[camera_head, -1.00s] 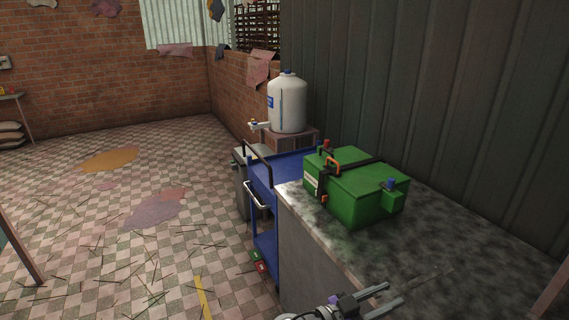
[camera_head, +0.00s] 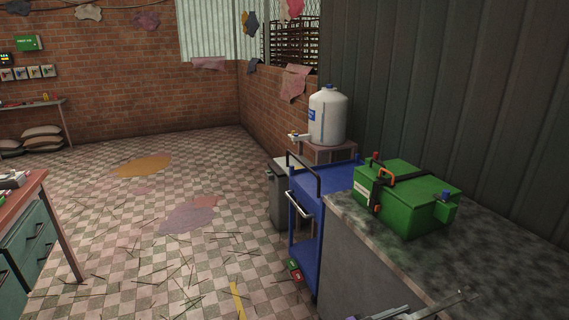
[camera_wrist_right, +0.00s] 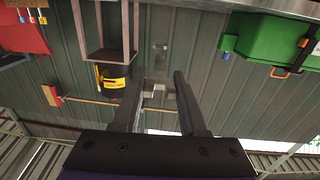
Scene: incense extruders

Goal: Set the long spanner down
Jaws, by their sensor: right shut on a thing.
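My right gripper (camera_head: 412,314) shows only in part at the bottom edge of the head view, over the front of the mottled counter (camera_head: 358,222). A thin metallic bar with a pale tip (camera_head: 459,294), apparently the long spanner, shows beside it over the counter. I cannot tell whether it touches the top. In the right wrist view the two dark fingers (camera_wrist_right: 160,104) stand apart around a small grey piece (camera_wrist_right: 154,88), seemingly part of the held spanner. Most of the spanner is hidden. My left gripper is not in view.
A green battery-like box (camera_head: 408,205) with an orange handle stands on the counter. Beyond are a blue trolley (camera_head: 304,235), a grey bin (camera_head: 280,200) and a white water jug (camera_head: 327,118). A teal-drawered bench (camera_head: 30,240) is at left.

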